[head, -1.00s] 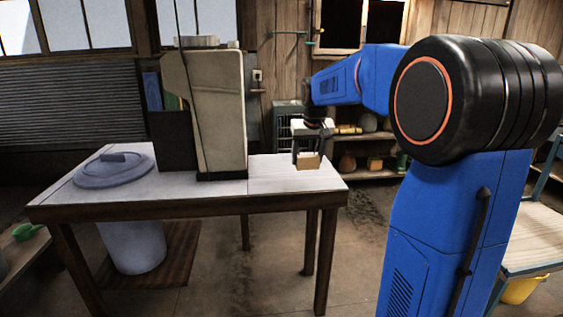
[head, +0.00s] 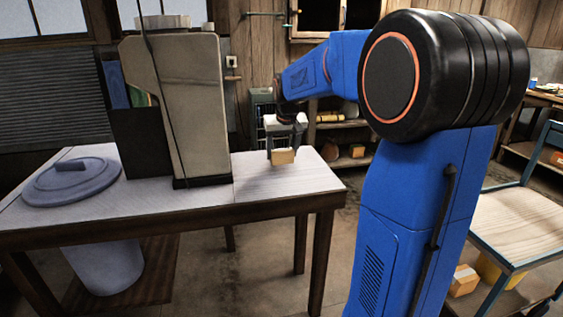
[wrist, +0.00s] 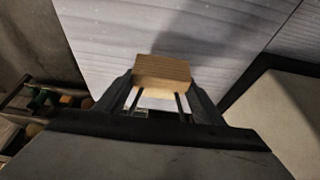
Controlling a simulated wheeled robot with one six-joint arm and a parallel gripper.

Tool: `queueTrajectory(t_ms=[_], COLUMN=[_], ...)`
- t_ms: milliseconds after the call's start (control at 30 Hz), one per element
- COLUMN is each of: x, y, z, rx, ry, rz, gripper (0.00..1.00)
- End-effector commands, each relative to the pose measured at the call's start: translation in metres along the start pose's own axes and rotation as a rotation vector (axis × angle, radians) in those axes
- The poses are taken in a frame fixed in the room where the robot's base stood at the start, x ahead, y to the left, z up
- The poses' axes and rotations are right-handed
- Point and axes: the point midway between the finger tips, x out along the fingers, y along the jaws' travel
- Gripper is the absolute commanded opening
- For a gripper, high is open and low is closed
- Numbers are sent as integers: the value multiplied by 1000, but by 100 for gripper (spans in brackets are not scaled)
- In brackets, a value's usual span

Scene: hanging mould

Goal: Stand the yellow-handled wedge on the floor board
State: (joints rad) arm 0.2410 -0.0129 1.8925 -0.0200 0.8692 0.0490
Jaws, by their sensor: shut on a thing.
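My gripper (head: 283,148) is shut on a tan wooden block (head: 283,156), held above the right end of the white table top (head: 255,180). In the wrist view the block (wrist: 162,70) sits between the two fingers of my gripper (wrist: 160,88), with a pale part below it. I see no yellow handle on it, so I cannot tell whether it is the yellow-handled wedge. A dark brown board (head: 150,285) lies on the floor under the table, partly hidden by a pale bin (head: 103,265) and the table legs.
A tall beige machine (head: 190,110) stands on the table left of my gripper. A round grey lid (head: 72,182) lies at the table's left. At the right are a wooden-topped cart (head: 525,225), another tan block (head: 463,281) and a yellow container (head: 490,268) low down.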

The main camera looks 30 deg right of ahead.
Motion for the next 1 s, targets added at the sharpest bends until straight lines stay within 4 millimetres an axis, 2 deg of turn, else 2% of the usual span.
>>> queueTrajectory(t_ms=[333,733,767,800,833,1000], x=[33,38,38,38,38,38], y=[0,0,0,0,0,0], z=[14,16,16,16,16,16], rx=[0,0,0,0,0,0], ry=[-2,0,0,0,0,0], rz=[0,0,0,0,0,0], gripper=[36,36,67,77,81,81])
